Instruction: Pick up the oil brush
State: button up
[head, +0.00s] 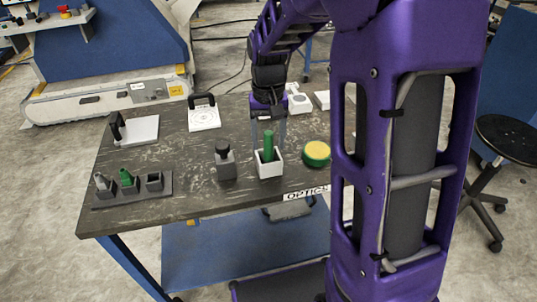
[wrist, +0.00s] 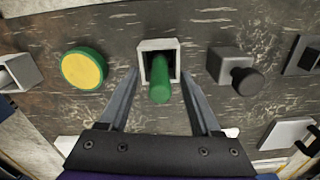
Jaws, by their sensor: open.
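What I take to be the oil brush (head: 268,146) has a green handle standing upright in a white square holder (head: 270,170) near the table's front edge. In the wrist view the green handle (wrist: 160,88) points toward the camera, with its lower end inside the white holder (wrist: 145,48). The brush's lower part is hidden in the holder. My gripper (head: 268,136) is above the holder with its fingers pointing down. In the wrist view the open gripper (wrist: 160,76) has one finger on each side of the handle, with gaps showing, and holds nothing.
A yellow-topped green round tin (head: 316,153) stands right of the holder, a grey block with a dark knob (head: 225,162) left. A dark rack (head: 132,190) with several small items sits at the left. White-based pieces (head: 204,117) stand farther back. Bare table separates them.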

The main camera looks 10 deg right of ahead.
grip_shut()
dwell(0.3)
notch_tip(320, 180, up, 10)
jog(key=shift+p, duration=0.9)
